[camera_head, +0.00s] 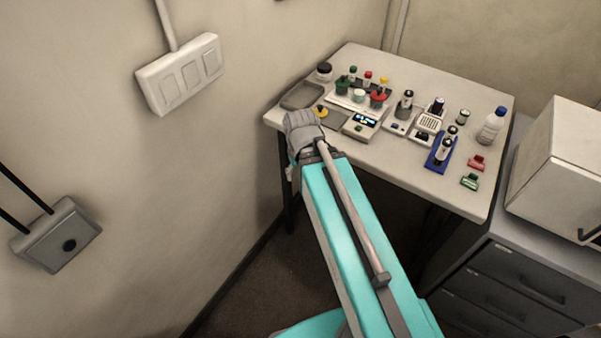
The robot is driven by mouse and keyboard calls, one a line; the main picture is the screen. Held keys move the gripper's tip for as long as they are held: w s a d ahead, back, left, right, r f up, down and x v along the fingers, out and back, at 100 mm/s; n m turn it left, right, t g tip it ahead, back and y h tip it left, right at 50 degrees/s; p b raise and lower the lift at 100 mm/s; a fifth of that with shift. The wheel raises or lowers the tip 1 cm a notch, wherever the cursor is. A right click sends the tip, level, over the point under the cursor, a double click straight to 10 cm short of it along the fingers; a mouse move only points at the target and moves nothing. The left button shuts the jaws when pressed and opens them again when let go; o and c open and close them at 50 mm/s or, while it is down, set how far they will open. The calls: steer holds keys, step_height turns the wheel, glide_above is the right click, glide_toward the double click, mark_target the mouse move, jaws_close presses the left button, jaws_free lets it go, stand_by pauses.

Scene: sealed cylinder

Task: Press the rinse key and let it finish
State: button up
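I cannot make out a key marked rinse; any lettering is too small to read. A small device with a lit display and tiny buttons (362,124) sits near the table's front edge. Right of it stand a pale device with a dark upright part (398,127) and a pale unit with a slotted top (428,124). My gripper (301,120) is at the far end of my turquoise arm, by the table's left front corner, left of the display device. Its fingers cannot be made out, so whether it is open or shut does not show.
The table (470,199) also holds a grey tray (302,96), coloured-capped containers, a blue rack (435,163), a white bottle (491,127), and red (477,163) and green (469,182) items. A white box (555,160) on drawers stands right. The wall is close on the left.

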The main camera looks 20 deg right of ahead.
jaws_close()
stand_by(1.3)
